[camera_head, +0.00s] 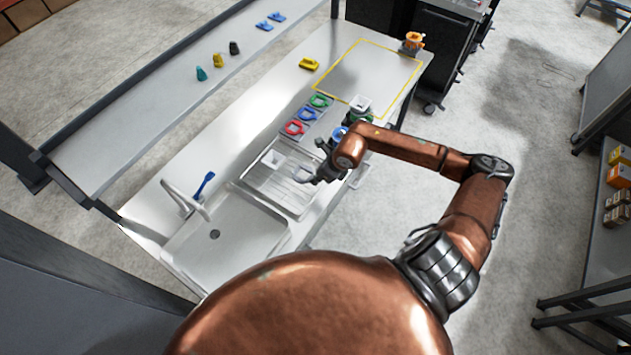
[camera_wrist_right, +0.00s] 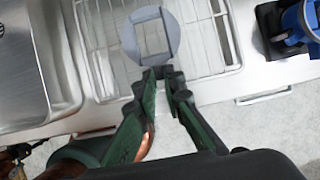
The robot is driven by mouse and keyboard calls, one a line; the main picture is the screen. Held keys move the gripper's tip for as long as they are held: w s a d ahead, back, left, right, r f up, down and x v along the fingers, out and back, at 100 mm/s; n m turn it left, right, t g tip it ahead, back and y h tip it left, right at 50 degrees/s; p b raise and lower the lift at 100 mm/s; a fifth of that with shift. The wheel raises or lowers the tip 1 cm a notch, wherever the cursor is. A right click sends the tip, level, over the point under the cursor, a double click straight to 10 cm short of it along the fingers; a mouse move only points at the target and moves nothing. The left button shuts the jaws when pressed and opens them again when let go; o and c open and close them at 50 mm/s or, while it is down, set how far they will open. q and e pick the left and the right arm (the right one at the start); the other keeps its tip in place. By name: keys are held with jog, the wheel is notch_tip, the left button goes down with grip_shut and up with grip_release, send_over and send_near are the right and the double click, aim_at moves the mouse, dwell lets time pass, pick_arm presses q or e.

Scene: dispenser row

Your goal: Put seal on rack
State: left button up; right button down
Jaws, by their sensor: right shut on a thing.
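The seal is a pale grey round disc with a square opening, seen in the right wrist view (camera_wrist_right: 134,49). My right gripper (camera_wrist_right: 166,74) is shut on its near edge and holds it out in front of the fingertips. Behind it is the wire rack (camera_wrist_right: 90,50), beside the sink. In the head view the rack (camera_head: 260,189) is on the counter and my right gripper (camera_head: 314,179) is at its right side. The gap between seal and rack cannot be judged. My left gripper is not in view.
The sink (camera_head: 240,245) with its tap (camera_head: 183,196) adjoins the rack. Red (camera_head: 293,128), blue (camera_head: 308,114) and green (camera_head: 319,101) framed pieces stand beyond the rack. A blue device (camera_wrist_right: 297,25) is at the wrist view's right. A raised shelf (camera_head: 150,110) runs along the left.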

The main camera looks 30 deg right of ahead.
aim_at(312, 186)
jog(key=shift+w+a+f, duration=0.15)
jog(key=shift+w+f, duration=0.15)
jog(key=shift+f, duration=0.05)
notch_tip(312, 186, down, 3)
jog(key=shift+w+f+p, duration=0.1)
jog(key=shift+p, duration=0.25)
jog(key=shift+f, duration=0.2)
jog(key=c, duration=2)
grip_release()
jog(key=shift+c, duration=0.2)
jog(key=shift+r, duration=0.1)
jog(key=shift+r, duration=0.1)
